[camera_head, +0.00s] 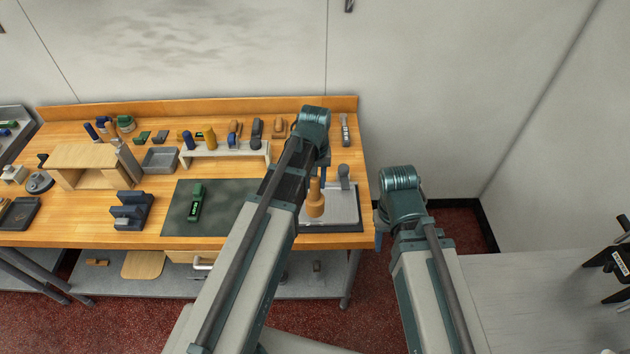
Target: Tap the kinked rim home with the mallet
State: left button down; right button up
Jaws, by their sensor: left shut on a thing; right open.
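My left gripper (322,180) is over the right end of the workbench, partly hidden by its own wrist and arm. It is shut on what looks like the wooden mallet (315,207), light orange-brown, with its narrow part up and thicker part down. The mallet is over or on a pale grey metal tray (345,216) at the bench's front right; I cannot tell whether they touch. The kink in the rim is too small to make out, and my arm hides the tray's left side. My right gripper (378,243) is open and empty, just off the bench's right edge.
A dark grey knobbed tool (343,174) stands at the tray's back. A dark mat (225,226) with a green object (196,202) lies left of my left arm. A tool rack (228,152) and a wooden box (84,158) stand behind.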

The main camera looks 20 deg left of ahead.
aim_at(315, 198)
pick_arm(q)
jog(key=shift+r+p, duration=0.35)
jog(key=shift+r, duration=0.5)
jog(key=shift+f, duration=0.1)
pick_arm(e)
jog(key=shift+r, duration=0.7)
pick_arm(q)
notch_tip(315, 198, down, 9)
jog(key=b, duration=0.9)
pick_arm(e)
notch_tip(315, 198, down, 9)
pick_arm(q)
notch_tip(315, 198, up, 6)
jog(key=p, duration=0.5)
jog(key=shift+f, duration=0.2)
pick_arm(e)
notch_tip(315, 198, up, 6)
jog(key=shift+f, duration=0.2)
pick_arm(q)
notch_tip(315, 198, up, 6)
jog(key=p, duration=0.6)
jog(key=shift+r+p, duration=0.1)
jog(key=shift+p, duration=0.2)
pick_arm(e)
notch_tip(315, 198, up, 6)
